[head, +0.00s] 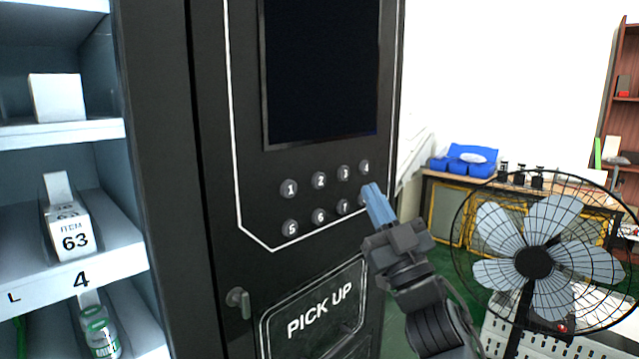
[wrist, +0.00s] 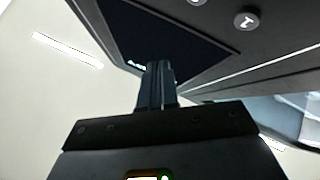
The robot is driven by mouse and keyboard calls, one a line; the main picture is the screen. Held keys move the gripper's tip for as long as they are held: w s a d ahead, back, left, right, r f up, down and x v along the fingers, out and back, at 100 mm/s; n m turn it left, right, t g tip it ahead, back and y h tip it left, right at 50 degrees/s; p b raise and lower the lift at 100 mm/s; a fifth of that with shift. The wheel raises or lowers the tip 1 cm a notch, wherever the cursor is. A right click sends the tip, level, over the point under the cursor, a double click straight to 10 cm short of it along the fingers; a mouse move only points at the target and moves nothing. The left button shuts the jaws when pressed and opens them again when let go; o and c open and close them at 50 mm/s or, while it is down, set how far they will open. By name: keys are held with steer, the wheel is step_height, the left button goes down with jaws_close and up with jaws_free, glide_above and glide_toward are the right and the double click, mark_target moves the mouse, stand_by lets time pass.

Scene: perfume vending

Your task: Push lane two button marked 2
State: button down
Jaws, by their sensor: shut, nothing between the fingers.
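The round grey button marked 2 (head: 320,180) is in the top row of the black machine's keypad in the head view, between button 1 (head: 289,189) and button 3 (head: 344,173). My gripper (head: 371,189) is shut and empty. In the head view it is to the right of button 2, over the right end of the lower row, and hides most of the button there. I cannot tell whether it touches the panel. In the wrist view the shut fingers (wrist: 158,68) point toward the dark screen, with button 1 (wrist: 246,20) at the upper right.
The lower row has buttons 5 (head: 291,228), 6 (head: 320,217) and 7 (head: 344,207). Shelves stand left; a fan (head: 534,262) stands right.

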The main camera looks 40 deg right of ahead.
mark_target(319, 181)
steer(key=w+b, duration=0.4)
steer(key=w, duration=0.4)
steer(key=shift+a, duration=0.15)
steer(key=shift+w, duration=0.2)
stand_by(1.8)
steer(key=shift+w, duration=0.25)
steer(key=shift+w, duration=0.4)
stand_by(0.6)
steer(key=shift+s, duration=0.1)
steer(key=shift+s+p, duration=0.4)
steer(key=shift+s, duration=0.35)
